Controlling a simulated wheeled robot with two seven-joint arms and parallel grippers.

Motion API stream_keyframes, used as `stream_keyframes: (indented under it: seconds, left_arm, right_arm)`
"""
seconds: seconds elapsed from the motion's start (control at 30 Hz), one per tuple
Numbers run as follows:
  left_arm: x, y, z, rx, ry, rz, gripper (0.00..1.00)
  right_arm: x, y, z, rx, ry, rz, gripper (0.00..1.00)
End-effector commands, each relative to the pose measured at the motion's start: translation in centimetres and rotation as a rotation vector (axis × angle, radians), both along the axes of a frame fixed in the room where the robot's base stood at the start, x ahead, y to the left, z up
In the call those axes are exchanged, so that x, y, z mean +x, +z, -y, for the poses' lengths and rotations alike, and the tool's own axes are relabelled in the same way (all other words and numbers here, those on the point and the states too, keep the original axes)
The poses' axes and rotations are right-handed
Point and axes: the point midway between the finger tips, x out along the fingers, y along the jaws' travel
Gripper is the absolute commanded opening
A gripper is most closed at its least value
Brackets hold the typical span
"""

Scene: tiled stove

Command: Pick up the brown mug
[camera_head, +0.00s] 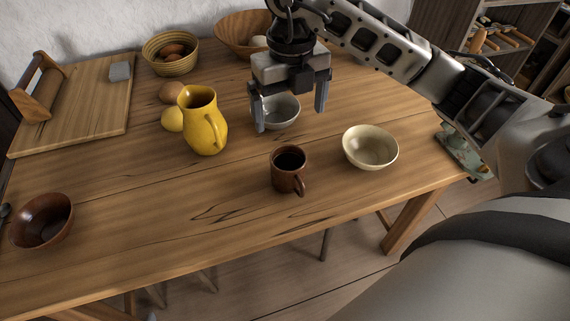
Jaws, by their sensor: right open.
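The brown mug (285,174) stands upright near the front edge of the wooden table, its handle turned toward the front right. My right gripper (290,117) comes in from the upper right with its fingers pointing down. It is open and empty, above and behind the mug in the picture, and apart from it. A grey bowl (282,112) shows between and behind its fingers. My left gripper is not in view.
A cream bowl (370,147) stands right of the mug and a yellow pitcher (204,124) left of it. A brown bowl (42,220) sits at the left front. The table between brown bowl and mug is clear.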

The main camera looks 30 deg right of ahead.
Motion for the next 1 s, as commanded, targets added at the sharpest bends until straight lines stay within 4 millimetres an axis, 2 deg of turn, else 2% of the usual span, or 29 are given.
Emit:
stream_keyframes:
  seconds: [0.03, 0.4, 0.67, 1.0]
  left_arm:
    - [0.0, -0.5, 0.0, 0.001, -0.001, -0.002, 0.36]
    - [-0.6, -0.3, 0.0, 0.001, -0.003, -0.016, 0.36]
    - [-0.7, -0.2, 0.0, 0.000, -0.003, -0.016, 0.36]
    - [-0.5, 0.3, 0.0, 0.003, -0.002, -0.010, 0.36]
  right_arm:
    - [-0.1, -1.4, -0.1, 0.000, 0.000, -0.008, 0.96]
    - [-0.1, -8.5, -0.1, 0.004, 0.003, -0.009, 0.96]
    - [0.1, -10.3, 0.0, 0.005, 0.003, -0.004, 0.96]
    - [0.6, -14.8, 0.4, 0.005, 0.004, -0.005, 0.96]
